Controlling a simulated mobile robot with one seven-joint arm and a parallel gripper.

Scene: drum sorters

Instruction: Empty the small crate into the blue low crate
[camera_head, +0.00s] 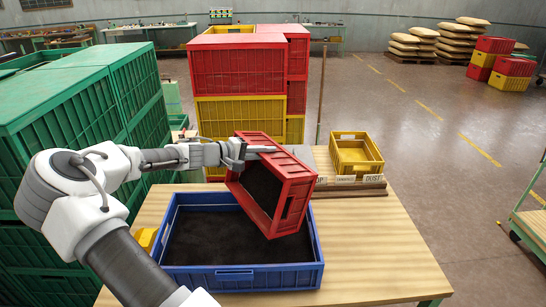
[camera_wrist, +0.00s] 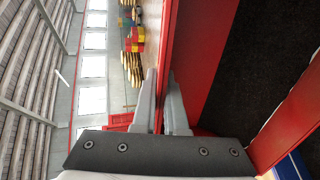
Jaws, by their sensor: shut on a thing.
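A small red crate (camera_head: 284,200) is held tilted above the blue low crate (camera_head: 242,279). Its dark inside faces the camera and toward the lower left. My gripper (camera_head: 252,151) is shut on the red crate's upper rim. In the wrist view my gripper (camera_wrist: 162,110) has its two fingers on either side of the red crate's wall (camera_wrist: 180,50), with the crate's dark inside on the right. The blue crate stands on the wooden table and has a dark layer across its bottom. I cannot tell whether loose contents are still in the red crate.
A small yellow object (camera_head: 146,238) lies left of the blue crate. Stacked red and yellow crates (camera_head: 238,70) and green crates (camera_head: 70,120) stand behind and left. The table's right side (camera_head: 375,250) is clear.

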